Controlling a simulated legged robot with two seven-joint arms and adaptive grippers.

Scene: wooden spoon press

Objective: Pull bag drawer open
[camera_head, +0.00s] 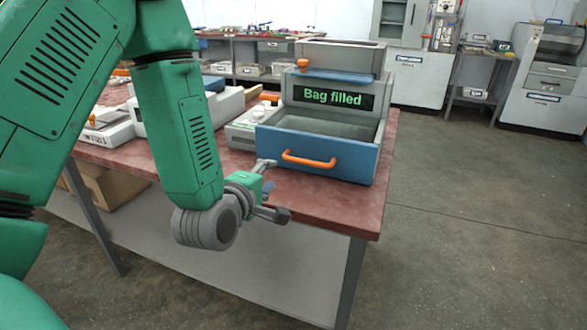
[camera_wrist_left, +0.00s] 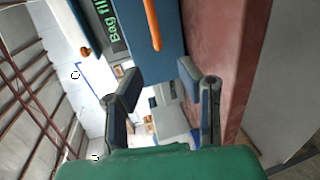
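The bag drawer (camera_head: 345,165) is the blue-fronted drawer of a grey machine (camera_head: 347,62) whose screen (camera_head: 333,96) reads "Bag filled". The drawer stands out from the machine, and its grey inside shows from above; I see no bag in it. Its orange handle (camera_head: 308,160) is on the front and also shows at the top of the left wrist view (camera_wrist_left: 153,25). My left gripper (camera_head: 274,190) is open and empty, in front of and below the handle, by the table's front edge. Its fingers are spread apart in the left wrist view (camera_wrist_left: 160,88). My right gripper is out of view.
The red-topped table (camera_head: 345,208) carries the machine. Other grey-white machines (camera_head: 232,102) stand left of it, partly behind my left arm. A cardboard box (camera_head: 110,185) sits below the table. The floor (camera_head: 470,210) to the right is clear.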

